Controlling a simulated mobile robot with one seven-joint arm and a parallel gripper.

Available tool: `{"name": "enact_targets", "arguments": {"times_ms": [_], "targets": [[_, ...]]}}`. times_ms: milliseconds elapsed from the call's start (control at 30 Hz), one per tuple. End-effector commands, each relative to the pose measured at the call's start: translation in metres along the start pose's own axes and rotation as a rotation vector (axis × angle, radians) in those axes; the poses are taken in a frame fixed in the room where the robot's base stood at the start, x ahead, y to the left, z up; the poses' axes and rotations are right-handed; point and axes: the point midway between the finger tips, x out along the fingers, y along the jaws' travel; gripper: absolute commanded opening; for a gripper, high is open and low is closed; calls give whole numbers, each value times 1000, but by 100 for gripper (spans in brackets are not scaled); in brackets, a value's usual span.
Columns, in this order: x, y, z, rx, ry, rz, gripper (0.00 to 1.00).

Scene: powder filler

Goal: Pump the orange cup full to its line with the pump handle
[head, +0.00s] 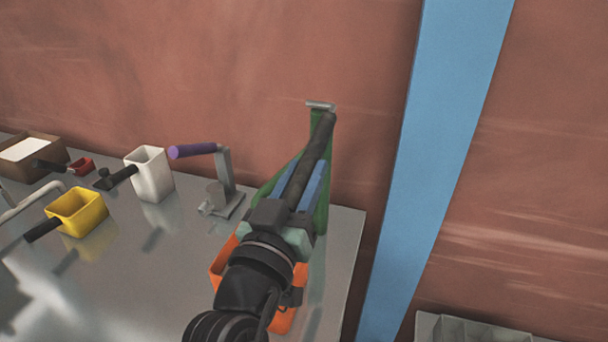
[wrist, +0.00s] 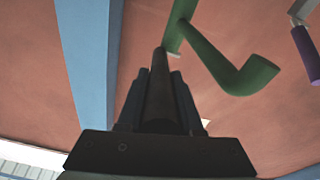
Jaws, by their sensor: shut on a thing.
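The dark pump handle (head: 322,135) slants up to a grey crossbar on top of the green pump (head: 319,208). My gripper (head: 305,180) has its blue fingers on either side of the handle and is shut on it. In the wrist view the handle (wrist: 160,85) lies between the fingers (wrist: 158,105), with the pump's green spout (wrist: 225,68) to the right. The orange cup (head: 220,261) is on the table below, mostly hidden behind my arm. Its inside, fill level and line are hidden.
A grey pump with a purple handle (head: 193,151) stands to the left. Further left are a white cup (head: 152,180), a yellow cup (head: 80,211), a small red cup (head: 82,166) and a brown box (head: 38,172). A blue post (head: 430,150) rises right of the table's edge.

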Motion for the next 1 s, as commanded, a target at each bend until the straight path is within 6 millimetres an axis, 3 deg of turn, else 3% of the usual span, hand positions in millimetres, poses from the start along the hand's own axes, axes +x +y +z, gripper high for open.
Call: {"name": "enact_targets", "arguments": {"times_ms": [33, 67, 200, 467, 633, 1000], "targets": [[0, 0, 0, 0, 0, 0, 0], [0, 0, 0, 0, 0, 0, 40], [0, 0, 0, 0, 0, 0, 64], [0, 0, 0, 0, 0, 0, 64], [-12, -1, 1, 0, 0, -1, 64], [-90, -2, 3, 0, 1, -5, 64]]}}
